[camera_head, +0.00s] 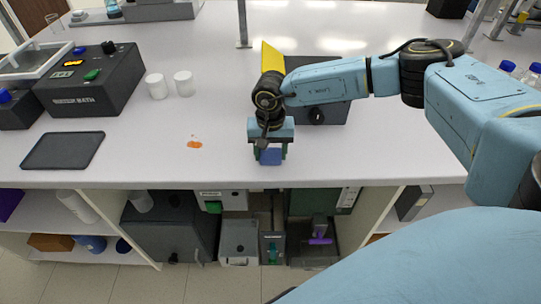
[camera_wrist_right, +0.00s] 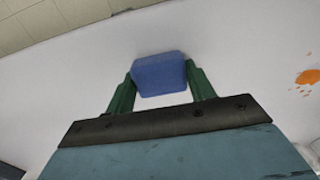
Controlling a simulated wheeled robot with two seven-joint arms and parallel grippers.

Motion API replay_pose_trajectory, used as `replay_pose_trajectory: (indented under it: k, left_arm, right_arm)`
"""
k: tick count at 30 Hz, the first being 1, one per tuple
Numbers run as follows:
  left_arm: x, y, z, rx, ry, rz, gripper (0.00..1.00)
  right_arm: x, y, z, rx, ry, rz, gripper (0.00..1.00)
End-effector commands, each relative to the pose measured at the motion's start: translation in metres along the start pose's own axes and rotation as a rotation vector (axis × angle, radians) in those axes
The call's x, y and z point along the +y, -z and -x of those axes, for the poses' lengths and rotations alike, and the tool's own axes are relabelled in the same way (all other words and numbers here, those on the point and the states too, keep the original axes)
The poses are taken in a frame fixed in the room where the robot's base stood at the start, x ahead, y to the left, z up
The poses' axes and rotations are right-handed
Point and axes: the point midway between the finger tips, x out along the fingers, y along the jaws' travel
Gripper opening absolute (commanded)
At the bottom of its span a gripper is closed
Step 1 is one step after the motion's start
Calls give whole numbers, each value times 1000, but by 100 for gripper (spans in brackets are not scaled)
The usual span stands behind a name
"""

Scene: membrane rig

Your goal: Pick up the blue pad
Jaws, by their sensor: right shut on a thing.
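The blue pad (camera_head: 270,157) is a small blue block near the front edge of the white bench. My right gripper (camera_head: 270,152) is over it from above, with its green fingers on both sides. In the right wrist view the blue pad (camera_wrist_right: 159,75) sits between the two green fingertips of my right gripper (camera_wrist_right: 160,80), which is shut on it. I cannot tell whether the pad touches the bench or is a little above it. My left gripper is not in view.
An orange spill (camera_head: 195,144) lies left of the pad. A dark flat tray (camera_head: 64,150), two white cups (camera_head: 157,86) and a black water bath (camera_head: 92,80) stand further left. A dark box with a knob (camera_head: 325,112) is behind my right arm. Shelves are below the bench edge.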

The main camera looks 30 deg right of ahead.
Motion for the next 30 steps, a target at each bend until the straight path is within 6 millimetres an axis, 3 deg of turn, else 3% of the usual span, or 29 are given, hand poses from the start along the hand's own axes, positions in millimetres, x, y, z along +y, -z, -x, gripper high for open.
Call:
replay_pose_trajectory:
  k: [10,22,30]
  left_arm:
    - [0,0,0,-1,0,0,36]
    - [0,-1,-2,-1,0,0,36]
    - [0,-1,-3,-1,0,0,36]
  right_arm:
    - [0,1,7,2,2,-1,32]
    - [0,1,80,1,3,0,32]
    - [0,0,100,-1,1,0,32]
